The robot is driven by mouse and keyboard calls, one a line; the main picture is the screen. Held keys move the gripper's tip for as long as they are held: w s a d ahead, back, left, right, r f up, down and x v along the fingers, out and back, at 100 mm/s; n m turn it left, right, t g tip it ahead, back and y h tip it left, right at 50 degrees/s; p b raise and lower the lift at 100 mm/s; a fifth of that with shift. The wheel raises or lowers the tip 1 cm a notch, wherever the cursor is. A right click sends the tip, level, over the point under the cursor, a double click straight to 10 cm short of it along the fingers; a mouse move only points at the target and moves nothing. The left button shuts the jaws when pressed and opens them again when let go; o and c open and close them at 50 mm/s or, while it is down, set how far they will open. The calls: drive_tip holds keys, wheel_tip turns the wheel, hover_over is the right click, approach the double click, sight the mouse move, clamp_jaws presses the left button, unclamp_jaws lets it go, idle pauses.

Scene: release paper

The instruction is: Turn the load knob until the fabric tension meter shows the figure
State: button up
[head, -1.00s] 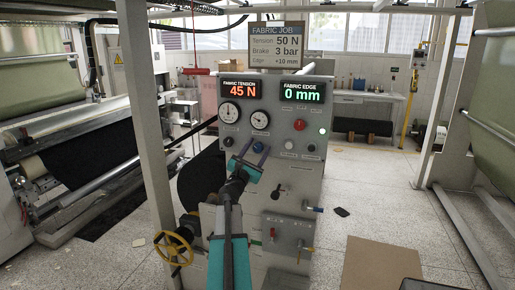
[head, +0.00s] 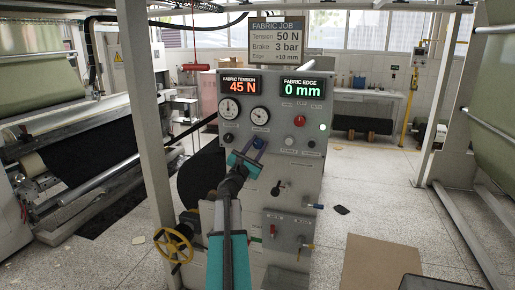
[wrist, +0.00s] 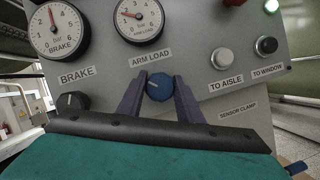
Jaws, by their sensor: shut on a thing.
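The blue load knob (wrist: 159,87) sits on the grey panel under the label ARM LOAD. My gripper (wrist: 158,90) has one finger on each side of the knob and is shut on it. In the head view my gripper (head: 256,147) reaches the panel from below, and its fingers partly hide the knob. The fabric tension meter (head: 240,84) shows 45 N in orange. The job board (head: 276,40) above gives Tension 50 N, Brake 3 bar, Edge +10 mm. The arm load gauge (wrist: 139,18) stands above the knob.
A black brake knob (wrist: 72,102) is left of my gripper. The TO AISLE (wrist: 222,58) and TO WINDOW (wrist: 265,46) buttons are to the right. The fabric edge display (head: 303,89) reads 0 mm. A yellow handwheel (head: 173,244) stands low at the left.

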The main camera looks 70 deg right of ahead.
drive_tip(key=shift+m+g+b, duration=0.6)
drive_tip(key=shift+m+b, duration=0.4)
drive_tip(key=shift+m, duration=0.1)
drive_tip(key=o, duration=1)
drive_tip(key=shift+o, duration=0.2)
drive_tip(key=shift+a+f, duration=0.1)
drive_tip(key=b+v, duration=0.3)
drive_tip(key=v, duration=1)
drive_tip(key=shift+a+b, duration=0.35)
drive_tip(key=shift+b, duration=0.05)
